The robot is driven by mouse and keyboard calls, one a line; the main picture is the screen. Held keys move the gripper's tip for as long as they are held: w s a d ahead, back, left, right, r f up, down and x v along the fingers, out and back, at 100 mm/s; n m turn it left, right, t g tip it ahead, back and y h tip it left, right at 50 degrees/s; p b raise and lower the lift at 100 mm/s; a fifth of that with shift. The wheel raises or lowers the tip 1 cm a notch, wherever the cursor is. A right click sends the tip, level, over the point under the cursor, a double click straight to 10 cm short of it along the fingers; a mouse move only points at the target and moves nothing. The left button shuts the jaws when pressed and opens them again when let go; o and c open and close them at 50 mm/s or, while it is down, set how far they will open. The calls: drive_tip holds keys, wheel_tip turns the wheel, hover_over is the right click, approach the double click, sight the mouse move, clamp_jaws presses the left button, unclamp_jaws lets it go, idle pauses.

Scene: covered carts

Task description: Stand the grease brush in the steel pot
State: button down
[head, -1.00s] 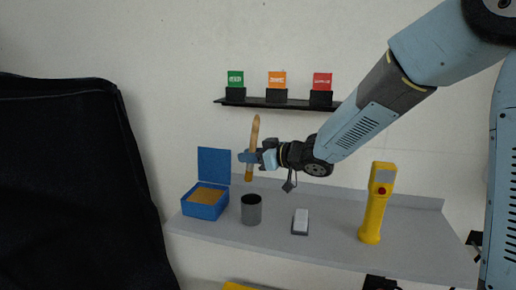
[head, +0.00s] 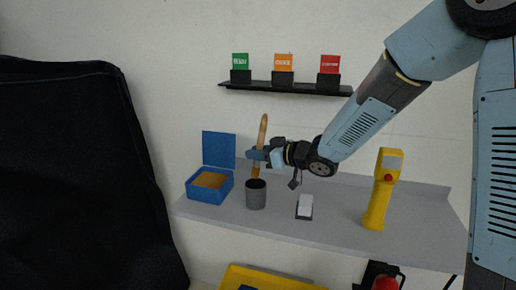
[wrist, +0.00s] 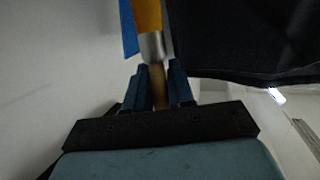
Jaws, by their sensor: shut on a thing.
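The grease brush (head: 263,131) has a wooden handle pointing up and yellow-brown bristles pointing down, tilted slightly. My gripper (head: 258,154) is shut on its handle, above the ferrule. The grey steel pot (head: 256,197) stands upright on the shelf below; the bristle tip is at or just above its rim, and I cannot tell if it is inside. In the wrist view the brush's ferrule (wrist: 152,46) and bristles extend beyond my fingers (wrist: 160,83); the pot is not distinguishable there.
An open blue box (head: 207,195) stands left of the pot. A small white-topped block (head: 305,207) and a yellow handheld device (head: 379,195) stand to the right on the grey shelf (head: 340,225). A black wall rack (head: 300,88) holds coloured cards above. A dark cover (head: 80,180) fills the left.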

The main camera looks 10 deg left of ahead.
sight(258, 172)
drive_tip(key=shift+f, duration=3.4)
drive_tip(key=c, duration=0.9)
unclamp_jaws()
drive_tip(key=v, duration=1.3)
drive_tip(key=shift+s+d, duration=0.1)
drive_tip(key=shift+d, duration=0.3)
